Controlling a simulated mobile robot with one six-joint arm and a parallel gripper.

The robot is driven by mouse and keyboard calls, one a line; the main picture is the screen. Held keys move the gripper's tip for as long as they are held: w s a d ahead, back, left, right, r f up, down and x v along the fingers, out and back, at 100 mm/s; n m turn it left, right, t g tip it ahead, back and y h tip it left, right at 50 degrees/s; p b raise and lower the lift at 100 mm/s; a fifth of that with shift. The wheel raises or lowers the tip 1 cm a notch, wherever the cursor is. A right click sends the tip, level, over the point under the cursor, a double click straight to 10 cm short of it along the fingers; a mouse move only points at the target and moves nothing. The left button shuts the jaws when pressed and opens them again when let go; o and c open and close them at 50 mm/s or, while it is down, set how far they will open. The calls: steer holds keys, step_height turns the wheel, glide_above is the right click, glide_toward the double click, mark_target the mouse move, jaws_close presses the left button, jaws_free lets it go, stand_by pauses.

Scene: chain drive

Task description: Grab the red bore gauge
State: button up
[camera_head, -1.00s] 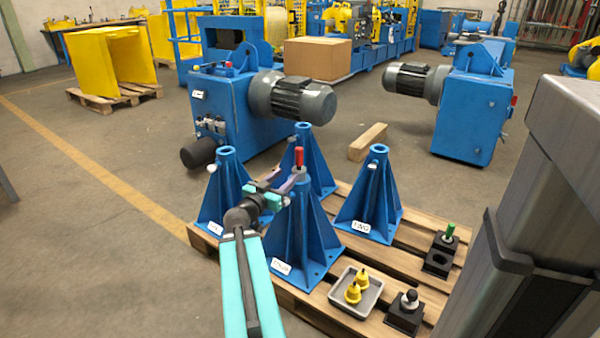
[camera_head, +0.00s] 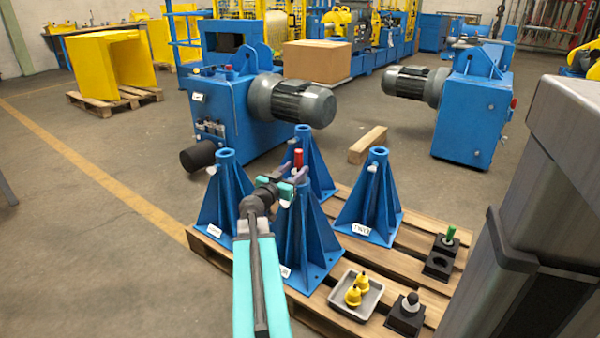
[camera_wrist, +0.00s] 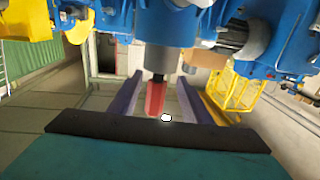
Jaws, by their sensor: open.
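The red bore gauge (camera_head: 298,158) stands upright at the top of the front blue stand (camera_head: 304,235). In the wrist view the red gauge (camera_wrist: 155,98) is between the two purple fingers, with a dark neck and a grey cylindrical part beyond it. My gripper (camera_head: 300,173) is open, its fingers on either side of the gauge. A gap shows on both sides of the red part in the wrist view. My gripper hides part of the front stand's top and the lower end of the gauge in the head view.
Other blue stands (camera_head: 370,205) stand close by on the wooden pallet (camera_head: 415,245). A grey tray (camera_head: 372,300) holds yellow parts. A black block (camera_head: 440,262) with a green-topped piece and another black block (camera_head: 405,318) are at the right. Open floor lies left.

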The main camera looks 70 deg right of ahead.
steer(key=shift+s+d, duration=0.15)
steer(key=shift+d, duration=0.5)
steer(key=shift+s+d+r+b, duration=0.1)
steer(key=shift+s+d+b, duration=0.1)
steer(key=shift+d, duration=0.65)
steer(key=shift+s+d+b, duration=0.15)
steer(key=shift+d+b, duration=0.05)
steer(key=shift+d, duration=0.65)
steer(key=shift+s+d+r+b, duration=0.1)
steer(key=shift+s+d+b, duration=0.1)
steer(key=shift+d, duration=0.65)
steer(key=shift+c, duration=0.2)
jaws_close()
